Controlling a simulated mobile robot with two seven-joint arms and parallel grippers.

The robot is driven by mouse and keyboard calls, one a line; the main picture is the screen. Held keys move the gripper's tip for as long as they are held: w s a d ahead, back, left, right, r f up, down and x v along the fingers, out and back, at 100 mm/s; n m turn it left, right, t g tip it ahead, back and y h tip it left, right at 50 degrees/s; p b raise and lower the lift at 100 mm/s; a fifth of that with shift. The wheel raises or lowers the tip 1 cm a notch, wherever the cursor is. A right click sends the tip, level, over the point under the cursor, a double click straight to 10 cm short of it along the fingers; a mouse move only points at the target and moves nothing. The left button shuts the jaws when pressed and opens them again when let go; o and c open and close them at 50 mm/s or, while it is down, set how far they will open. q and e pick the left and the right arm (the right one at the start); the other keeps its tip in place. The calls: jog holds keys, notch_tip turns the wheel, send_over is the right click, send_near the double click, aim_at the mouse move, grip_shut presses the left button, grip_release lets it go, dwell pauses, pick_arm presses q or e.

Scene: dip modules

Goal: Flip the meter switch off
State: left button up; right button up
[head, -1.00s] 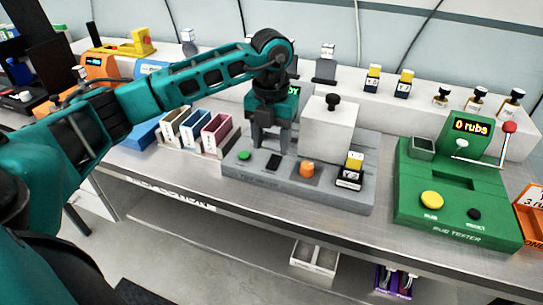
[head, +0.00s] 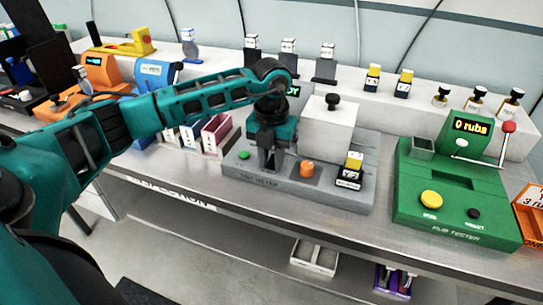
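The grey meter (head: 331,197) sits on the metal bench. It has a green button (head: 243,155) at left, an orange knob (head: 307,169) and a white block with a black knob (head: 333,102). Its small display with green characters (head: 294,91) is mostly hidden behind my arm. My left gripper (head: 270,168) points down onto the meter's front panel, between the green button and the orange knob. It covers the dark switch there, so the switch's position and any contact are hidden. I cannot tell how far its fingers are apart. My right gripper is not in view.
A yellow-and-black labelled module (head: 352,171) stands on the meter's right end. The green rub tester (head: 455,213) is at right. Pink and other coloured bins (head: 216,133) stand close left of the meter. Bare bench (head: 386,155) separates the meter and tester.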

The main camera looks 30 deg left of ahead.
pick_arm(q)
grip_shut()
jog(key=shift+w+a+r+g+h, duration=0.15)
jog(key=shift+w+g, duration=0.1)
jog(key=shift+g, duration=0.45)
jog(key=shift+w+d+g+h, duration=0.1)
jog(key=shift+w+g+h, duration=0.1)
jog(key=shift+g, duration=0.5)
jog(key=o, duration=0.6)
grip_release()
jog(key=shift+c, duration=0.2)
jog(key=v, duration=1.3)
